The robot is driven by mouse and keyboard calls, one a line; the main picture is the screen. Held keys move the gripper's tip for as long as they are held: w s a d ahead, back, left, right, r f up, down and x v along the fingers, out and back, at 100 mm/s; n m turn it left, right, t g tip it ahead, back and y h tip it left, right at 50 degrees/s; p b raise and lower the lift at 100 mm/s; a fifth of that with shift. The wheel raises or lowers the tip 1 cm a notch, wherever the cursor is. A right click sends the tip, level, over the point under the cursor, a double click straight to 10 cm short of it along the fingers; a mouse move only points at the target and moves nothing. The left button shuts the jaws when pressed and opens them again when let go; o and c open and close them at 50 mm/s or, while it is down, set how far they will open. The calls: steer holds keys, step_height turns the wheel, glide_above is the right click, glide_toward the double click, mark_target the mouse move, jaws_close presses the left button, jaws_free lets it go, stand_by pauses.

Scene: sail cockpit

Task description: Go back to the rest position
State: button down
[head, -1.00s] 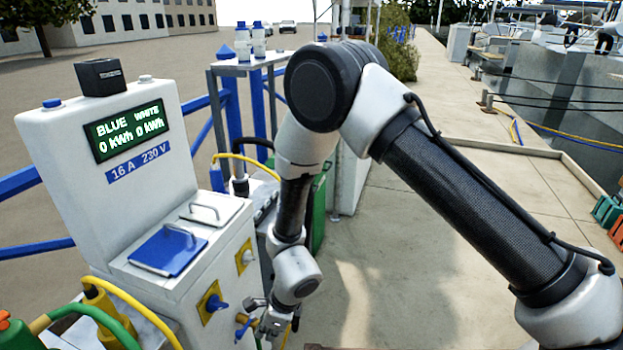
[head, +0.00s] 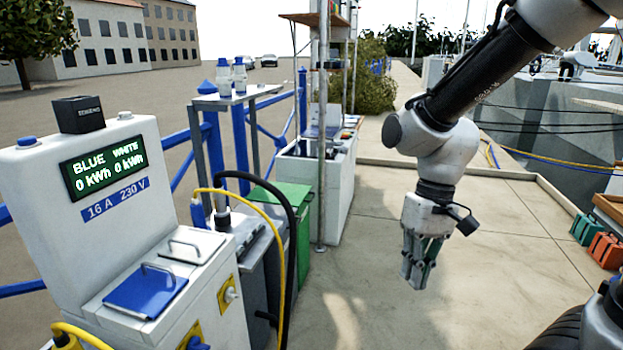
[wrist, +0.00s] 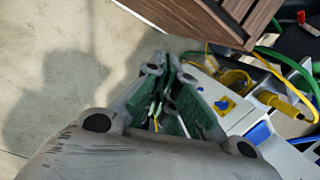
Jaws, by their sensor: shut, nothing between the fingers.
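My gripper (head: 424,262) hangs fingers-down at the end of my arm, over the concrete walkway, right of the white power pedestal (head: 70,215) and clear of it. Its fingers are shut with nothing between them. In the wrist view my gripper (wrist: 168,85) shows its closed fingers, with the pedestal (wrist: 205,85) and its yellow cable beyond them.
A green bin (head: 292,215) and a dark cabinet with black and yellow hoses stand right of the pedestal. Blue rails (head: 242,140) run behind. Teal and orange boxes (head: 606,248) lie at the far right. The concrete between is free.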

steer(key=s+d+r+m+t+h, duration=0.1)
steer(key=s+d+r+t, duration=0.1)
steer(key=d+r, duration=0.4)
steer(key=s+d+r+m+t, duration=0.1)
steer(key=s+d+r+t, duration=0.1)
steer(key=d+r+t, duration=0.2)
steer(key=d+r, duration=0.3)
steer(key=d, duration=0.4)
steer(key=shift+s+d+m+t+h, duration=0.35)
steer(key=shift+s+m+t+h, duration=0.05)
